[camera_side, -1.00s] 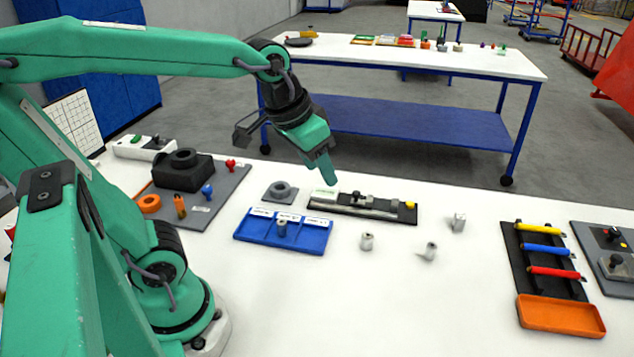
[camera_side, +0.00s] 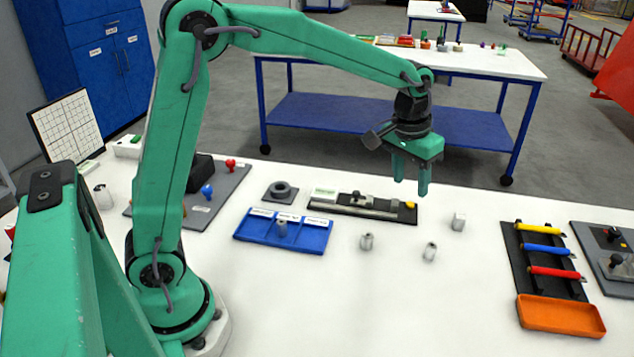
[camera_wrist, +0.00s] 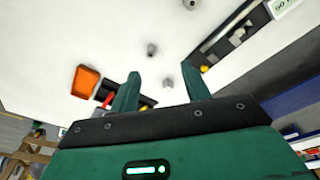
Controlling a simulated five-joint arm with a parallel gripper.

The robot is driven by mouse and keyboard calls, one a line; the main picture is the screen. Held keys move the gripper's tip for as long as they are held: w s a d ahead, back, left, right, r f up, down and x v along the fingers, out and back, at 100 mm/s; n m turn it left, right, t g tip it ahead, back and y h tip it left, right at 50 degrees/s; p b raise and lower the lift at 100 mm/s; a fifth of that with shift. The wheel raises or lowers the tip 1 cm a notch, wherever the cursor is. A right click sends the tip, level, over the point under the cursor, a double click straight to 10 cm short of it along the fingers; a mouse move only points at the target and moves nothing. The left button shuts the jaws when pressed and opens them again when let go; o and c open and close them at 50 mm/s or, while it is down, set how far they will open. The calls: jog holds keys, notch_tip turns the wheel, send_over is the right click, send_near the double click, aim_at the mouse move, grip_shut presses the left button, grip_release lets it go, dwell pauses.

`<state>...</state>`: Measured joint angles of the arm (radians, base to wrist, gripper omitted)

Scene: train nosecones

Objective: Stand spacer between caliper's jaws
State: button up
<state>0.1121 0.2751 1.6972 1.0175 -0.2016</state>
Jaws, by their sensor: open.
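The caliper (camera_side: 375,206) lies on a black board at the back middle of the table; its board also shows in the wrist view (camera_wrist: 232,38). Three small grey metal pieces, which look like spacers, stand loose in front and to the right: one left (camera_side: 367,242), one middle (camera_side: 430,252), one right (camera_side: 458,221). Another grey piece (camera_side: 282,228) stands in the blue tray. I cannot tell which one is the task's spacer. In the wrist view, one piece (camera_wrist: 168,84) shows between the fingers.
A blue labelled tray (camera_side: 256,231) and a grey block with a ring (camera_side: 281,191) lie left of the caliper. A rack of coloured bars (camera_side: 545,250) and an orange tray (camera_side: 560,316) are at right. The front middle of the table is clear.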

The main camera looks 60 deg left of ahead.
jog(key=g, duration=0.2)
send_over(432, 244)
jog(key=f, duration=1.2)
jog(key=shift+w+d+f, duration=0.1)
jog(key=shift+w+d, duration=0.15)
jog(key=shift+w, duration=0.05)
jog(key=shift+f, duration=0.1)
jog(key=shift+f, duration=1.2)
jog(key=shift+s+f, duration=0.1)
jog(key=shift+s+a+f, duration=0.1)
jog(key=shift+f, duration=1.15)
jog(key=shift+s+a+f, duration=0.1)
jog(key=shift+f, duration=1.15)
grip_shut()
